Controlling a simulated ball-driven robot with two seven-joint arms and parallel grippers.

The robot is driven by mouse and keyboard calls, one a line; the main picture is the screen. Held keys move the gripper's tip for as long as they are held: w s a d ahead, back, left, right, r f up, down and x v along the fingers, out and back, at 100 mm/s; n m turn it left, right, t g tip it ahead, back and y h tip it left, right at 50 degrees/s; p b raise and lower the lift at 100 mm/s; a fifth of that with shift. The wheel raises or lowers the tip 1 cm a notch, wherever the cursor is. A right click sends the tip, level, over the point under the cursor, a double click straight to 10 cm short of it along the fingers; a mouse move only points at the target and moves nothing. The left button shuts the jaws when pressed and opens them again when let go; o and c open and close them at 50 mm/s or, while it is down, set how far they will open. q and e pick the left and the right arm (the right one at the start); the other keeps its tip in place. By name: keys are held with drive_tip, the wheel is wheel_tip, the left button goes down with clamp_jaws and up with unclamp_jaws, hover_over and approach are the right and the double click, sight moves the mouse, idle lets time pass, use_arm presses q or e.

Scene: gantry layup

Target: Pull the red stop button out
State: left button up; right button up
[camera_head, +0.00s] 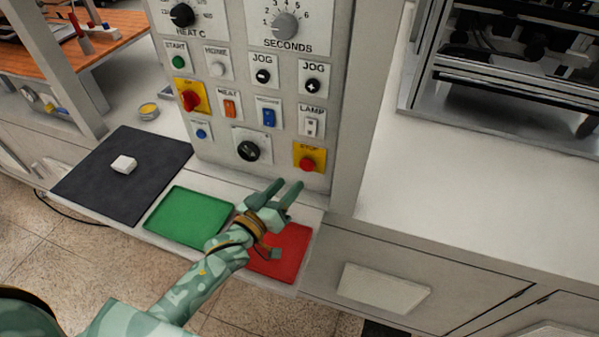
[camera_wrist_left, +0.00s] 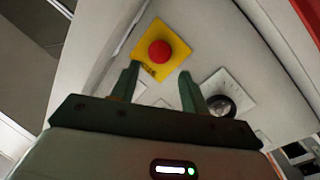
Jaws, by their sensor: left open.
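The red stop button (camera_head: 306,163) sits on a yellow plate marked STOP at the lower right of the grey control panel. In the left wrist view the red button (camera_wrist_left: 160,52) shows as a round head on its yellow plate, just beyond the fingertips. My left gripper (camera_head: 289,186) is open and empty, pointing up at the panel, just below and left of the button in the head view. Its two fingers also show in the left wrist view (camera_wrist_left: 160,74), spread apart, with nothing between them touching the button. My right gripper is not in view.
The panel has a second red button (camera_head: 191,100) on a yellow plate, a black rotary knob (camera_head: 249,150) and a lamp switch (camera_head: 311,125). Below lie a green tray (camera_head: 188,216), a red tray (camera_head: 287,253) and a dark mat (camera_head: 95,180) with a white block (camera_head: 123,164).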

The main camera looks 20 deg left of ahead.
sight(306, 168)
use_arm(q)
drive_tip(key=x, duration=0.5)
drive_tip(key=shift+x, duration=0.8)
drive_tip(key=c, duration=0.7)
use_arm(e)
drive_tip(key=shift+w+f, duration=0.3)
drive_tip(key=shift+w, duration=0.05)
use_arm(q)
drive_tip(key=shift+s, duration=0.65)
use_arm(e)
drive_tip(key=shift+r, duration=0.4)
use_arm(q)
drive_tip(key=o, duration=1)
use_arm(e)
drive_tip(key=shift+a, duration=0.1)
use_arm(q)
drive_tip(key=p+v, duration=0.1)
drive_tip(key=v, duration=1.5)
drive_tip(key=shift+s, duration=0.15)
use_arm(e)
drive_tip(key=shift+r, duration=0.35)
